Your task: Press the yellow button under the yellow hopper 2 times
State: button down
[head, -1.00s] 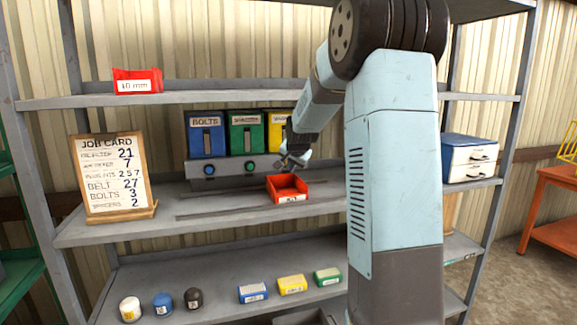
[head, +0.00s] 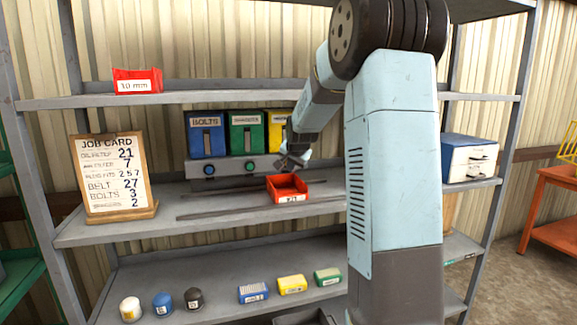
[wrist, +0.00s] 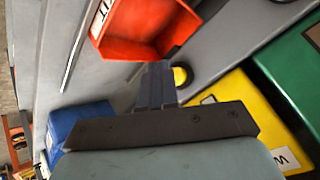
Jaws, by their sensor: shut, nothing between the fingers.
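The yellow hopper (head: 279,122) stands right of the green one, partly hidden by my arm; it also shows in the wrist view (wrist: 238,110). The yellow button (wrist: 180,76) shows in the wrist view in a dark ring, just beside my fingertips. In the head view the button is hidden behind my gripper. My gripper (head: 287,163) is shut and empty, in front of the dispenser panel. In the wrist view its fingers (wrist: 155,72) reach toward the panel close to the button; I cannot tell whether they touch it.
A red tray (head: 288,198) sits on the shelf just below my gripper. Blue (head: 207,142) and green (head: 246,140) hoppers stand to the left, with a blue button (head: 209,170) and a green button (head: 250,166) below. A job card (head: 114,175) stands further left.

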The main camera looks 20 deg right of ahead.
jog(key=shift+w, duration=0.1)
jog(key=shift+w, duration=0.25)
jog(key=shift+w+d, duration=0.15)
jog(key=shift+w, duration=0.25)
dwell(0.8)
jog(key=shift+s, duration=0.8)
jog(key=shift+s+a, duration=0.2)
jog(key=shift+s, duration=1.05)
jog(key=shift+s+a, duration=0.2)
jog(key=shift+s, duration=1.05)
jog(key=shift+s, duration=0.1)
dwell(0.9)
